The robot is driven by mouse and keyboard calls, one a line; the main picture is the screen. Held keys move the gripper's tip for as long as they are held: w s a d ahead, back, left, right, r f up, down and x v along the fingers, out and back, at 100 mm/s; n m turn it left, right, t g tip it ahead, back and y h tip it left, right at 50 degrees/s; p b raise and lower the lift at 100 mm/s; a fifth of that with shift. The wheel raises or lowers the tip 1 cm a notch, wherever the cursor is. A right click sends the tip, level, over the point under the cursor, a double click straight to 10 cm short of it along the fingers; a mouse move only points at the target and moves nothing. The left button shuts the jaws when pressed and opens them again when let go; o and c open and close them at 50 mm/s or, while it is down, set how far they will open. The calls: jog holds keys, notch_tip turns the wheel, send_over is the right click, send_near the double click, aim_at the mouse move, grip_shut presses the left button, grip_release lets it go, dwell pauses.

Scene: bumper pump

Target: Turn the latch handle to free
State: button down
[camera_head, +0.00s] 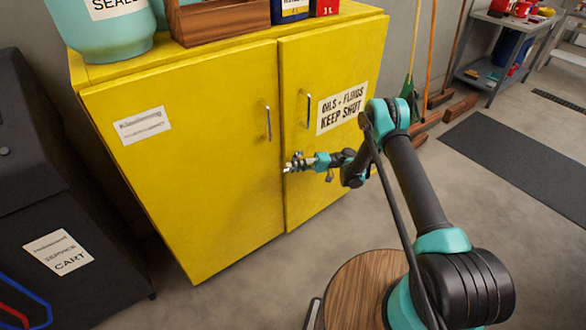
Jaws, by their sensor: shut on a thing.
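A yellow cabinet (215,165) with two closed doors stands ahead. The left door (205,185) and the right door (335,60) meet at a vertical seam, each with a slim upright metal pull. My gripper (291,165) reaches in from the right to this seam, below the pulls. It is shut on the latch handle there. The latch handle is small and mostly hidden by the fingers, so its angle cannot be told.
A dark service cart (60,200) stands close at the left. A teal container (105,38), a wooden crate (220,20) and cans stand on the cabinet. Brooms lean against the wall at right. A round wooden top (350,290) is in front. Floor before the cabinet is clear.

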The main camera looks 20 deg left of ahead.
jog(key=shift+r, duration=0.15)
jog(key=c, duration=1.5)
grip_release()
